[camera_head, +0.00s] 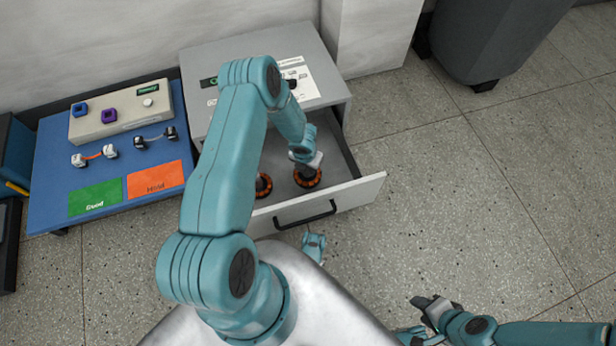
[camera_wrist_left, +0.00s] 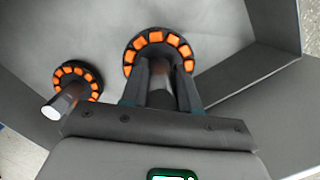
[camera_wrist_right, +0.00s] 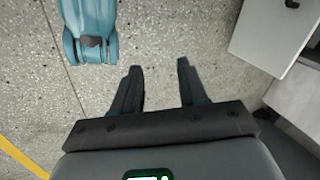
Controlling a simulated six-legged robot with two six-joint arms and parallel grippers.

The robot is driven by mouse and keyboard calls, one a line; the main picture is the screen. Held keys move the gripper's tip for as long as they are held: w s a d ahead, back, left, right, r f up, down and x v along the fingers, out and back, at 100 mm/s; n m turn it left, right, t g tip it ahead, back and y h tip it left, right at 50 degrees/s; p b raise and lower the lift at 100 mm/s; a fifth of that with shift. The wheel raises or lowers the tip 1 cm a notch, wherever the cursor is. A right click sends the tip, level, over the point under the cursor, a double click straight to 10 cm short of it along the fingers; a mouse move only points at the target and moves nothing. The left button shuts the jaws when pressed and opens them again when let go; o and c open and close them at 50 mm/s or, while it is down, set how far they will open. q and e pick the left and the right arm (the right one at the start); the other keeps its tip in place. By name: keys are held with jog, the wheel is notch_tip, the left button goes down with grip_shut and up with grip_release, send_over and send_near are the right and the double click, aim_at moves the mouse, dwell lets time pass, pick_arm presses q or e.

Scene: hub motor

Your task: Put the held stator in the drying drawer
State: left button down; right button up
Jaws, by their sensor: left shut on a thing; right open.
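The held stator (camera_head: 307,178) is a dark ring with orange segments. My left gripper (camera_head: 306,164) is shut on its shaft and has it inside the open drying drawer (camera_head: 344,190); I cannot tell whether it touches the drawer floor. The left wrist view shows the stator (camera_wrist_left: 160,48) beyond the fingers of my left gripper (camera_wrist_left: 160,85). A second stator (camera_head: 263,186) is in the drawer to the left, partly hidden by my arm, and it shows with its pale shaft end in the left wrist view (camera_wrist_left: 78,80). My right gripper (camera_wrist_right: 158,85) is open and empty above the floor.
The drawer belongs to a grey cabinet (camera_head: 196,65). A dark bin (camera_head: 490,40) stands at back right. Floor on the right is clear.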

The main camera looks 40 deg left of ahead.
pick_arm(q)
notch_tip(320, 180, down, 5)
jog(key=shift+w+f+b, duration=0.1)
jog(key=shift+b, duration=0.95)
jog(key=shift+f, duration=0.3)
jog(key=shift+r, duration=0.15)
pick_arm(e)
jog(key=shift+w+d+f+t, duration=0.1)
jog(key=shift+w+f+t, duration=0.1)
jog(key=shift+w+f, duration=0.35)
jog(key=shift+w+d+f+t, duration=0.1)
jog(key=shift+w+f+t, duration=0.15)
jog(key=shift+f, duration=0.45)
pick_arm(q)
jog(key=c, duration=0.8)
grip_release()
jog(key=shift+c, duration=0.2)
pick_arm(e)
jog(key=shift+w+f, duration=0.15)
